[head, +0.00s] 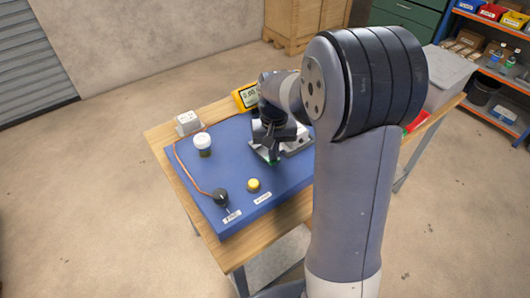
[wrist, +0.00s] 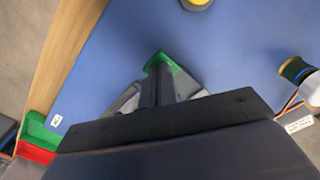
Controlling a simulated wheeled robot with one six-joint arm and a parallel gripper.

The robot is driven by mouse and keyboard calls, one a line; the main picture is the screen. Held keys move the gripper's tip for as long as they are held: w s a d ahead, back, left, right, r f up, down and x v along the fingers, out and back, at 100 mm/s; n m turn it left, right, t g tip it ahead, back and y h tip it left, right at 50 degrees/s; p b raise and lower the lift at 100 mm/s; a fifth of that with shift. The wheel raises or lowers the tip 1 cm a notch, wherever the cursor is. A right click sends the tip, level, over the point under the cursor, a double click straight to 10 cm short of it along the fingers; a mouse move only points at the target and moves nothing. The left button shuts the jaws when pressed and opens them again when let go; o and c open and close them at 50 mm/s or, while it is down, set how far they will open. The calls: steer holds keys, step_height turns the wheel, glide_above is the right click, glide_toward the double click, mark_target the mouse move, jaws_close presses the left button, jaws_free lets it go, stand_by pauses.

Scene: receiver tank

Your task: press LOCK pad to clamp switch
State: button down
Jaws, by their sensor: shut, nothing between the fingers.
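My gripper (head: 271,148) is shut and empty, pointing down over the blue board (head: 222,172). In the wrist view its fingertips (wrist: 158,75) are over or against a green pad (wrist: 160,60), likely the LOCK pad; no lettering shows on it. I cannot tell whether they touch. In the head view only a sliver of green (head: 274,161) shows beneath the gripper. A grey metal fixture (head: 296,143), possibly the clamp switch, is mostly hidden by my arm. Its pale sides show beside the fingers in the wrist view.
A yellow button (head: 253,185) and a black knob (head: 220,196) stand near the board's front edge, with labels too small to read. A white-capped jar (head: 202,142), a white box (head: 188,122) and a yellow meter (head: 246,97) stand farther back. A copper-coloured line (head: 187,169) runs along the left.

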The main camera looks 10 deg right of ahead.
steer(key=shift+f+b, duration=0.3)
steer(key=shift+f, duration=0.3)
steer(key=shift+r, duration=0.15)
step_height(320, 180, up, 7)
steer(key=p, duration=0.6)
steer(key=shift+f, duration=0.2)
step_height(320, 180, down, 7)
steer(key=b, duration=0.6)
steer(key=shift+r+p, duration=0.3)
steer(key=shift+r, duration=0.2)
steer(key=shift+f, duration=0.15)
